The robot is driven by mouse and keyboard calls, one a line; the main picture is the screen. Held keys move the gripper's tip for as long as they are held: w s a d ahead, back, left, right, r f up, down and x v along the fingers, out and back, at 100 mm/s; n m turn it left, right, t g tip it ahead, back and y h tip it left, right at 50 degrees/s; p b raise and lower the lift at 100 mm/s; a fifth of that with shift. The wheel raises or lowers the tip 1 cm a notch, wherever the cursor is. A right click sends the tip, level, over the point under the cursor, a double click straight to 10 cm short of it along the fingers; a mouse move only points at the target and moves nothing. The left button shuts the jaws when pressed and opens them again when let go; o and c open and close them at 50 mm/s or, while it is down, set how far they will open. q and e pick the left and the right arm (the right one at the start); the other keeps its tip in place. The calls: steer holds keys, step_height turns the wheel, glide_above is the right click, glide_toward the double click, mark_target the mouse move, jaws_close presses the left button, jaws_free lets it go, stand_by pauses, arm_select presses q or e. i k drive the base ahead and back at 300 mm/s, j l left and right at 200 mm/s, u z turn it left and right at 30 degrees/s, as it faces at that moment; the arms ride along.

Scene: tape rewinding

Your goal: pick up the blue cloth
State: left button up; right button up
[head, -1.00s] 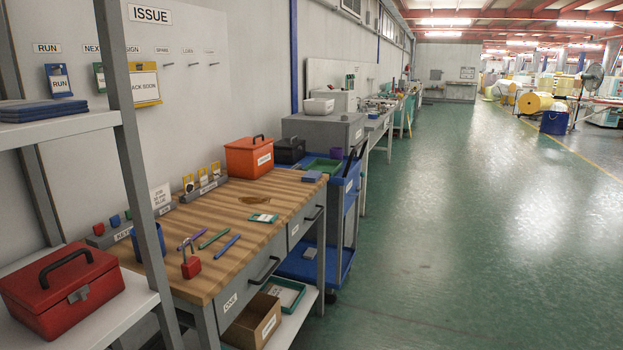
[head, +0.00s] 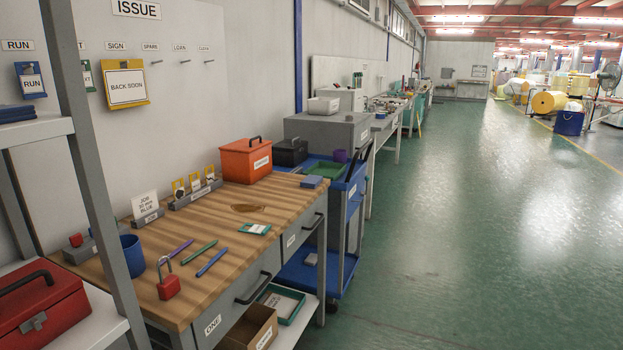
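A flat dark blue stack (head: 17,114), perhaps folded cloth, lies on the upper shelf at the left edge, partly cut off by the frame. A small flat blue piece (head: 312,182) lies at the far right corner of the wooden workbench top (head: 235,225). I cannot tell for sure whether either one is cloth. Neither of my grippers is in view.
A grey shelf post (head: 95,170) stands close at the left, with a red toolbox (head: 40,312) on the lower shelf. On the bench are a red padlock (head: 168,285), pens, a blue cup (head: 133,255) and an orange box (head: 246,160). The green floor (head: 470,240) at right is clear.

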mark_target(313, 182)
steer(key=i+l+u, duration=0.35)
steer(key=i+l, duration=1.2)
steer(key=l, duration=0.1)
